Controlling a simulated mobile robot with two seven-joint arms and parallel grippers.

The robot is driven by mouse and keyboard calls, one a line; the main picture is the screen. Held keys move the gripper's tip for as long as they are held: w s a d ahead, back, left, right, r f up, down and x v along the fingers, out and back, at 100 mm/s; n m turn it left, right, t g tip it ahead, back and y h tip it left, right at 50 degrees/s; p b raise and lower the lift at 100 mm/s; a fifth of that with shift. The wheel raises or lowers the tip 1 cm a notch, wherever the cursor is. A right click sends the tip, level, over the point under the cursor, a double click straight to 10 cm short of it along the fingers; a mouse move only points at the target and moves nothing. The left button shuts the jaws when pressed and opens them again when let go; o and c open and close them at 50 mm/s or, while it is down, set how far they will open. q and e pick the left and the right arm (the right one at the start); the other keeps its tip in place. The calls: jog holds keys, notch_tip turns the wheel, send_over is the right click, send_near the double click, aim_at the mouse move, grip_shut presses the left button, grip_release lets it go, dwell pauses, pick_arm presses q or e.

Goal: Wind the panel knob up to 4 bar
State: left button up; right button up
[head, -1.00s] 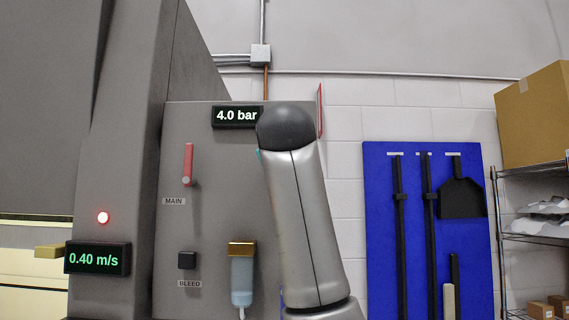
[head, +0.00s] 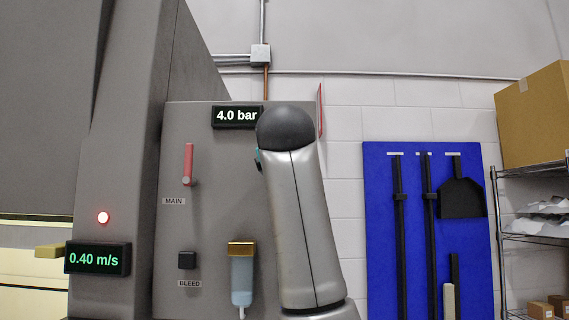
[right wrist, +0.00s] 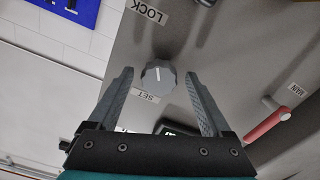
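The grey panel knob (right wrist: 158,76) with a white pointer mark shows in the right wrist view, near a SET label (right wrist: 146,96). My right gripper (right wrist: 159,71) is open, with one finger on each side of the knob and a visible gap on both sides. I cannot tell how deep the knob sits between the fingertips. In the head view the pressure display (head: 236,116) reads 4.0 bar. My right arm hides the knob there. My left gripper is in neither view.
The grey panel (head: 215,190) also carries a red MAIN lever (head: 188,163), a black BLEED button (head: 187,260) and a brass-topped cup (head: 241,275). Left of it, a speed display (head: 97,259) reads 0.40 m/s. A blue tool board (head: 379,240) hangs to the right.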

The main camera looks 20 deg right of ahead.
jog(key=b+v, duration=0.6)
jog(key=v, duration=0.9)
jog(key=shift+s+r, duration=0.1)
